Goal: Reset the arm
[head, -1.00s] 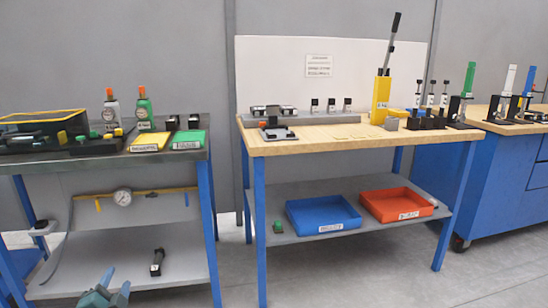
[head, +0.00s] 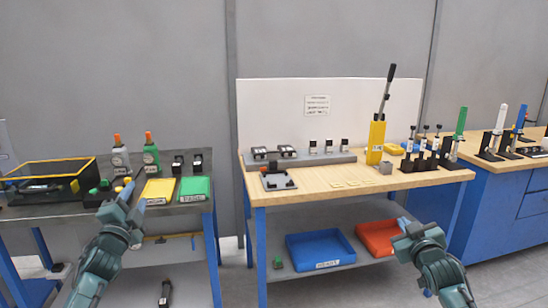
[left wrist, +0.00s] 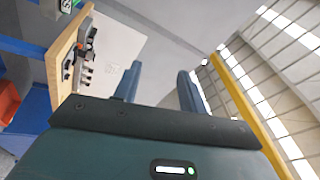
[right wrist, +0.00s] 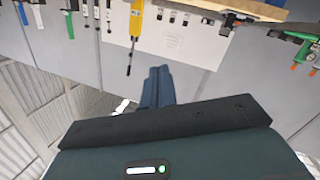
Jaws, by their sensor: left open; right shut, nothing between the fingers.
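My left gripper (head: 134,192) is raised in front of the dark left table in the head view. In the left wrist view its two blue fingers (left wrist: 158,88) stand apart with nothing between them. My right gripper (head: 403,226) is raised in front of the wooden workbench (head: 330,184), overlapping the red tray's right part in the head view. In the right wrist view its fingers (right wrist: 158,85) are together and empty. Both wrist views are tilted or upside down, and both grippers are apart from the objects on the tables.
The workbench carries a yellow lever press (head: 376,142). Blue (head: 320,250) and red (head: 378,238) trays sit on its lower shelf. A blue cabinet (head: 500,195) stands right.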

